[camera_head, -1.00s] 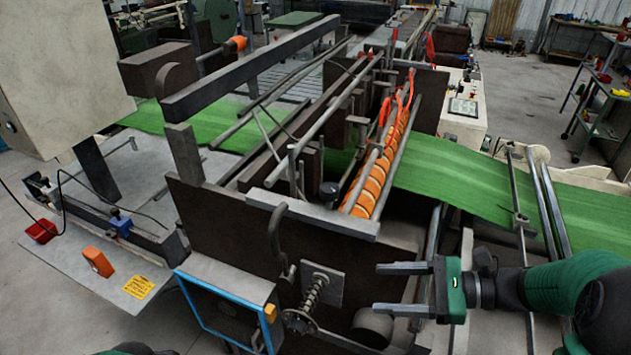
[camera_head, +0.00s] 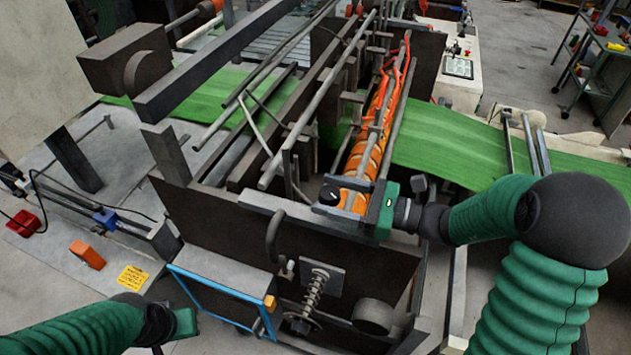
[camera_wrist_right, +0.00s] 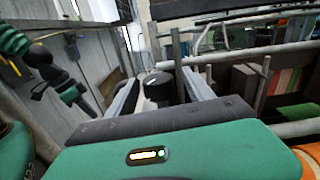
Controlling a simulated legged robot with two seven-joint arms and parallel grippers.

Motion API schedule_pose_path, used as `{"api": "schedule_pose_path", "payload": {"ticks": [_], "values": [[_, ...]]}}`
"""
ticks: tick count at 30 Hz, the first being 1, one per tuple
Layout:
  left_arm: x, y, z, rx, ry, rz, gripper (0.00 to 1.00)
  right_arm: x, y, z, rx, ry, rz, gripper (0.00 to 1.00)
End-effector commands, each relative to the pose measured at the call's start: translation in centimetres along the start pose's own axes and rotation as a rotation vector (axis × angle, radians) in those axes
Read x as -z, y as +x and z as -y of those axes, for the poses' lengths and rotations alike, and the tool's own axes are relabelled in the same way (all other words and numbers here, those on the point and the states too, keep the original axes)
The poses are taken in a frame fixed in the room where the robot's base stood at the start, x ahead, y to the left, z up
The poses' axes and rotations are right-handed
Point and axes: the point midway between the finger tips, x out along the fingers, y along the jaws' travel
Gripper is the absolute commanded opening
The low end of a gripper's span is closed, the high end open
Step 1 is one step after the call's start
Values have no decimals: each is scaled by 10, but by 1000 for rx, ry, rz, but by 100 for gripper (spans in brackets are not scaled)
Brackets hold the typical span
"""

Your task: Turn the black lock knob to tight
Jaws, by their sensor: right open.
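The black lock knob (camera_head: 329,196) is a small round knob with a pale mark, at the near end of the orange roller (camera_head: 368,150). My right gripper (camera_head: 338,196) is open, with its fingers on either side of the knob. In the right wrist view the knob (camera_wrist_right: 158,87) stands between the two fingers (camera_wrist_right: 160,80), with gaps visible on both sides. My left gripper (camera_head: 180,326) is low at the bottom left, away from the knob; its fingers are not clear.
Grey bars (camera_head: 405,115) and a dark side plate (camera_head: 345,245) surround the knob. A curved handle (camera_head: 274,236) and a spring rod (camera_head: 316,290) are in front. The green sheet (camera_head: 450,147) runs off to the right. An orange block (camera_head: 87,254) lies at the left.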

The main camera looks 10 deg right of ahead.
Motion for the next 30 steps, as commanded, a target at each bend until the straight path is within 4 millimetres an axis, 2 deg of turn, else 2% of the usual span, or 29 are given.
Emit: {"api": "schedule_pose_path", "payload": {"ticks": [3,6,15,27,29,30], "values": [[3,-10,0,0,0,0,0,-3,21,-2,-3,0,0,61],[3,-13,0,0,0,0,0,-3,30,-4,-1,-2,1,61],[3,-12,0,0,0,0,0,0,34,-2,1,-2,0,61],[3,-12,0,0,0,0,0,0,34,0,3,-3,-1,8],[3,-12,0,0,0,0,0,-1,34,-1,3,-3,0,1],[3,-12,0,0,0,0,0,-1,34,-1,3,-3,0,0]]}}
